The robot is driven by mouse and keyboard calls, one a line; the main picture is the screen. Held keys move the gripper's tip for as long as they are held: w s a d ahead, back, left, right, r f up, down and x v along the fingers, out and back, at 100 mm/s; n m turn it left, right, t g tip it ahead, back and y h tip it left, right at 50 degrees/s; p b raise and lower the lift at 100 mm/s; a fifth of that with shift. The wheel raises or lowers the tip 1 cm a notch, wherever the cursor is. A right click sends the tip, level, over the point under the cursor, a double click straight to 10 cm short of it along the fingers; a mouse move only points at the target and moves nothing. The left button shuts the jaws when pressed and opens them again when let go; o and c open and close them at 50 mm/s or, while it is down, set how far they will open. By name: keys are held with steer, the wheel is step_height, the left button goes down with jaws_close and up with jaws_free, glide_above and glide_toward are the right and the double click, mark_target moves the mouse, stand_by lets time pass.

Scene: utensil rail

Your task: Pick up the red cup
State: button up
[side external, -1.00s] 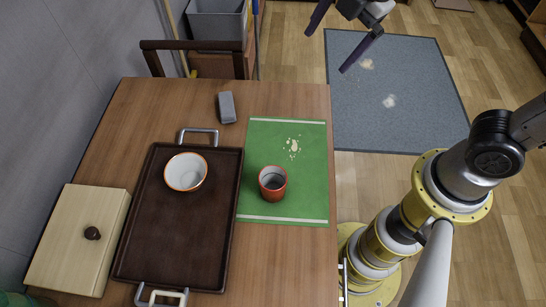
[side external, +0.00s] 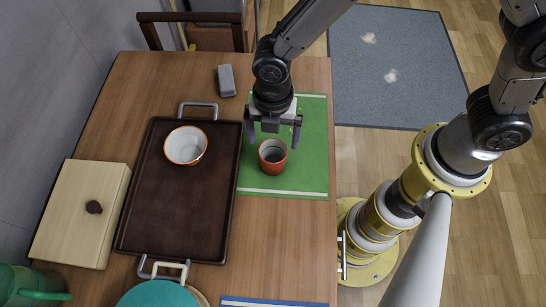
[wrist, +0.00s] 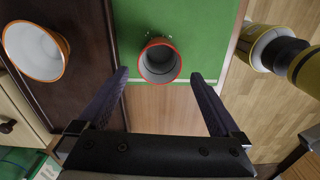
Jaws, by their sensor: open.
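The red cup (side external: 272,157) stands upright on the green mat (side external: 312,170), near the mat's front edge. It looks empty. In the wrist view the red cup (wrist: 159,62) is ahead of my fingers, roughly midway between their lines. My gripper (side external: 272,140) is over the mat just behind and above the cup in the side view, with its fingers pointing down. In the wrist view my gripper (wrist: 158,75) has its two fingers wide apart, with nothing held between them.
A dark tray (side external: 165,225) left of the mat carries a white bowl (side external: 186,145) with an orange rim. A wooden box (side external: 75,225) with a dark knob is further left. A grey object (side external: 226,80) lies behind. A teal round item (side external: 158,294) is at the front.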

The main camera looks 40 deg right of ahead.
mark_target(273, 152)
steer(key=shift+f, duration=3.4)
steer(key=shift+c, duration=0.2)
steer(key=c, duration=1.3)
steer(key=shift+r, duration=0.15)
